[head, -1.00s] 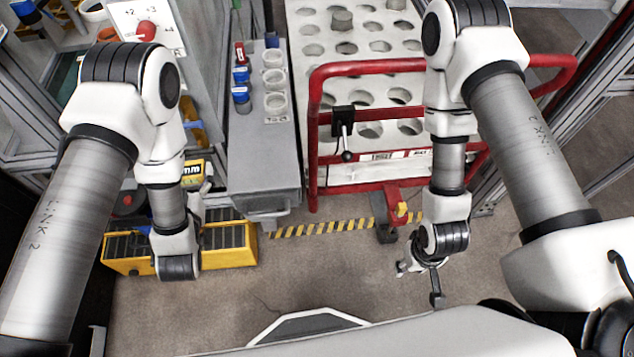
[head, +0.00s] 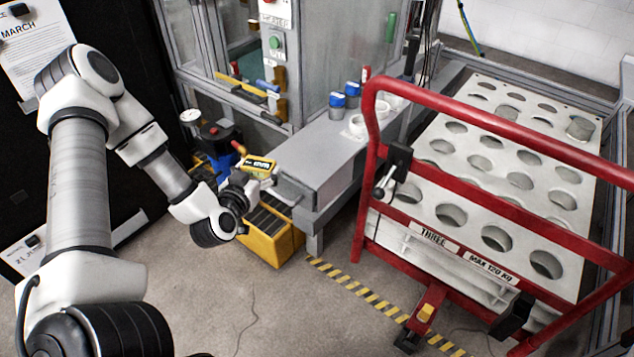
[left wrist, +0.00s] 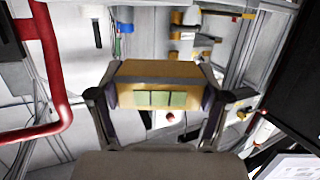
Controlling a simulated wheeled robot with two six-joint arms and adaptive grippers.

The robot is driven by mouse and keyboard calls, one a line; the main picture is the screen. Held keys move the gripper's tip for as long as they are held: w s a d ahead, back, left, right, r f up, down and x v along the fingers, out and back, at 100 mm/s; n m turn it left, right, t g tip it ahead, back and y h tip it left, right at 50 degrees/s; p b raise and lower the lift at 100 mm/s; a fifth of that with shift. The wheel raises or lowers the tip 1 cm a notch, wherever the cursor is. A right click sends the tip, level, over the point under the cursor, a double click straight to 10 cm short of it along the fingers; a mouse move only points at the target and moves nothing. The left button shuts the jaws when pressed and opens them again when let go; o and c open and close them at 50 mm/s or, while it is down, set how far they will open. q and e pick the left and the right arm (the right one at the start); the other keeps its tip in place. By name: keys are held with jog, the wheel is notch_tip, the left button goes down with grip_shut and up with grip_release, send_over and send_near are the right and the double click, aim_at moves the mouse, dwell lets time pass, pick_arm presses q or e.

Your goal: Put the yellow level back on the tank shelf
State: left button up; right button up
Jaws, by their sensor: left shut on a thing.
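The yellow level (head: 258,163) is a small yellow block with a dark marked panel, in the middle left of the head view. My left gripper (head: 248,180) is shut on it and holds it above a yellow bin. In the left wrist view the level (left wrist: 160,71) lies crosswise between the two fingers, with pale green windows facing the camera. The gripper hides part of its far side. My right gripper is not in view. I cannot tell for sure which surface is the tank shelf; a blue machine with a black top (head: 215,133) stands behind the level.
A yellow bin with dark slots (head: 275,246) stands on the floor below the gripper. A grey bench (head: 318,160) with blue-capped bottles is right of it. A red-railed cart (head: 372,130) with a holed white top fills the right. Striped tape (head: 360,293) marks the floor.

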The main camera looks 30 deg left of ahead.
pick_arm(q)
jog(key=shift+f, duration=0.2)
jog(key=w+d+b, duration=0.2)
jog(key=w+b, duration=0.1)
jog(key=w, duration=0.1)
jog(key=b, duration=0.2)
send_over(316, 168)
jog(key=shift+f, duration=0.6)
jog(key=shift+f+b, duration=0.4)
jog(key=shift+f, duration=1.35)
jog(key=shift+f, duration=0.25)
jog(key=o, duration=1.3)
jog(key=shift+f, duration=0.1)
jog(key=shift+o, duration=0.2)
jog(key=shift+f, duration=0.1)
jog(key=shift+s, duration=0.1)
